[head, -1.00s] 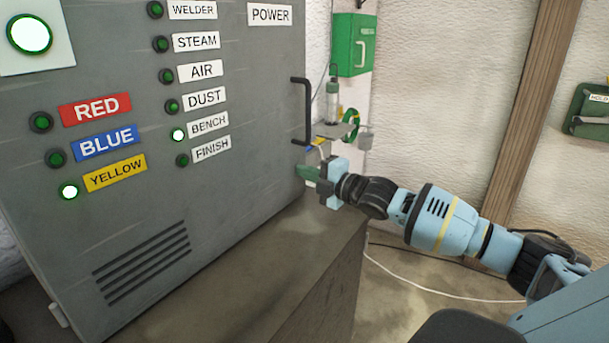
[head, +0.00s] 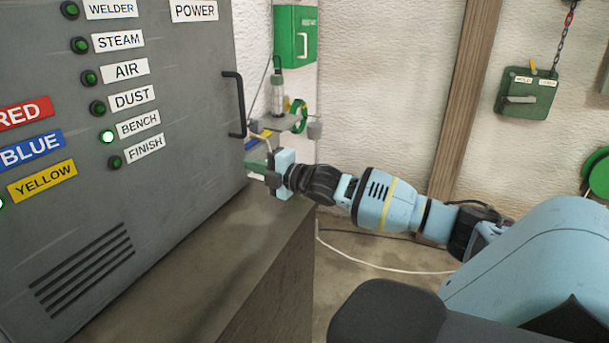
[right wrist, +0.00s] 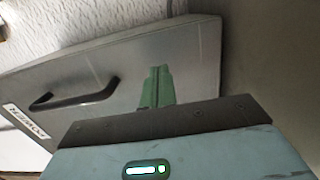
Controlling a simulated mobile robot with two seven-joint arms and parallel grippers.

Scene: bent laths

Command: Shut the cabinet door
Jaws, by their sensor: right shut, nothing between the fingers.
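The cabinet door (head: 190,100) is a large grey panel with labels, lamps and a vent, filling the left of the head view. Its black bar handle (head: 238,105) is near its right edge. I cannot tell whether a gap stands behind that edge. My right gripper (head: 257,168), with green fingers, is just right of the door's edge, below the handle. In the right wrist view its fingers (right wrist: 156,88) are shut and empty in front of a grey panel, and the handle (right wrist: 75,96) and POWER label (right wrist: 25,125) show beside them. Contact is unclear. My left gripper is out of view.
The brown bench top (head: 215,235) lies under the door and the right gripper. A green wall box (head: 296,35) and a small shelf (head: 280,125) with a bottle are behind the gripper. A wooden post (head: 462,100) stands farther right against the wall.

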